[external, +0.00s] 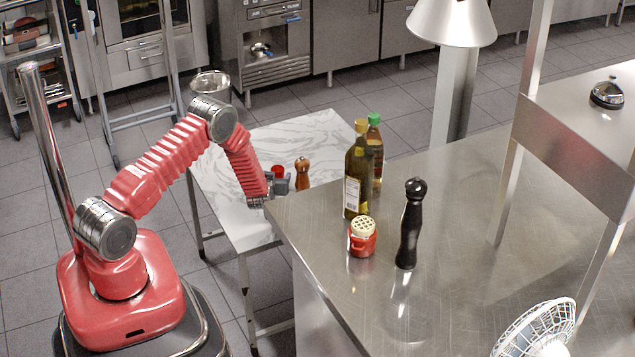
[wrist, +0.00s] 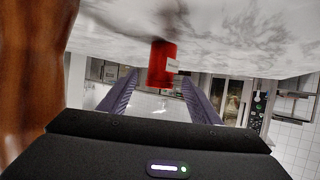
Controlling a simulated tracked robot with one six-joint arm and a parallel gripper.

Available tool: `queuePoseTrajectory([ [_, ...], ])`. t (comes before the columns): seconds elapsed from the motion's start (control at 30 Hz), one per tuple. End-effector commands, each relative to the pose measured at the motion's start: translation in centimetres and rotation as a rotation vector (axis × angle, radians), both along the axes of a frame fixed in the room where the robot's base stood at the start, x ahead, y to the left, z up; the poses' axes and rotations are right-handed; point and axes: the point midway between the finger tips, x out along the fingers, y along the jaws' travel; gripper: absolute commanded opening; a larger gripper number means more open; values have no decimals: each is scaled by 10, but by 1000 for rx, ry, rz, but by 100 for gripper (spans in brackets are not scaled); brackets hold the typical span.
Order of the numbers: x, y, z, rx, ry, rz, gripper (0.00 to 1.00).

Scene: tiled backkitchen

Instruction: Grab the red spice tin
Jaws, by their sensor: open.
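The red spice tin (external: 278,171) stands on the marble-topped table (external: 215,155), mostly hidden behind my gripper (external: 279,185). The fingers are spread and empty, with a gap on each side of the tin. A brown wooden mill (external: 302,174) stands just right of the tin; it fills the left edge of the wrist view (wrist: 28,70), close to the gripper.
A steel counter (external: 320,270) lies to the right, its corner near the gripper. On it are oil bottles (external: 356,180), a red shaker with a cream perforated lid (external: 362,240), a black mill (external: 409,225) and a fan (external: 535,330). The marble top's left part is clear.

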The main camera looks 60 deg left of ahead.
Motion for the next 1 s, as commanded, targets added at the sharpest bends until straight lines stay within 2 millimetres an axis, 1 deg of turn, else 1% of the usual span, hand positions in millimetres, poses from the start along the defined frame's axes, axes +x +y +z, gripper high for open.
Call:
queuePoseTrajectory([
  [0.2, 13, 20, -8, 0, 0, 1, 57],
  [0.4, 22, 33, -15, -1, -1, 0, 57],
  [1.0, 23, 34, -16, -1, 1, 0, 57],
])
